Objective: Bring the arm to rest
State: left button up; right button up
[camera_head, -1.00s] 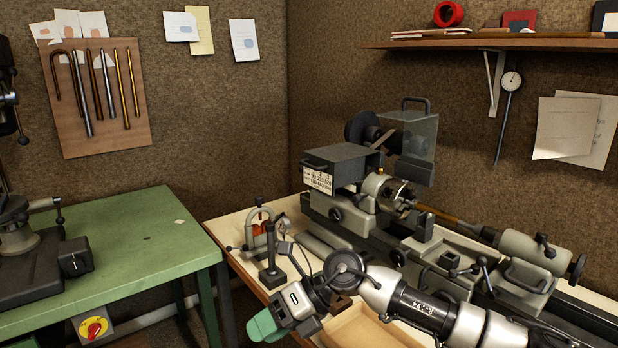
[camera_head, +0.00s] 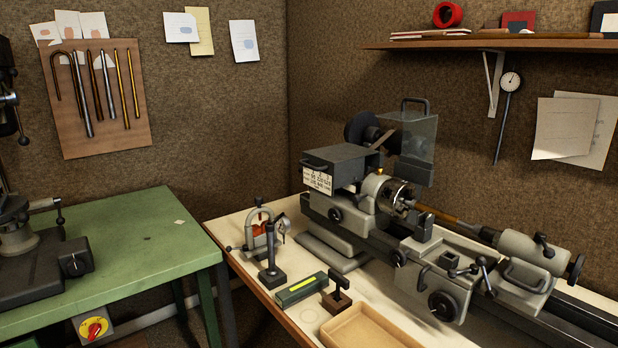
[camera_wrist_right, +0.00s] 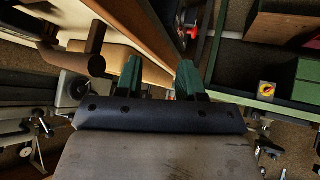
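My right gripper (camera_wrist_right: 159,73) shows in the right wrist view, with two green fingers standing apart and nothing seen between them. It is open. Neither of my arms shows in the head view now. My left gripper is in no view. How far the right gripper is from the bench around it is hard to tell from the wrist view.
A lathe (camera_head: 440,265) stands on the light bench (camera_head: 243,225). A wooden tray (camera_head: 372,328), a green box with a yellow strip (camera_head: 301,289) and a dark stand (camera_head: 271,272) lie near its front edge. A green table (camera_head: 130,235) is at left.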

jog(key=s+d+f+m+g, duration=0.1)
jog(key=s+d+f+g, duration=0.15)
jog(key=s, duration=0.35)
jog(key=s+d+f+m+g, duration=0.1)
jog(key=s+g, duration=0.2)
jog(key=s, duration=0.3)
notch_tip(320, 180, down, 26)
jog(key=f, duration=0.1)
jog(key=s+d+f+g, duration=0.2)
jog(key=s+d+f, duration=0.1)
jog(key=s+f, duration=1.1)
jog(key=shift+s+f+n, duration=0.35)
jog(key=shift+s+n, duration=0.05)
jog(key=shift+s, duration=0.85)
jog(key=shift+c, duration=0.3)
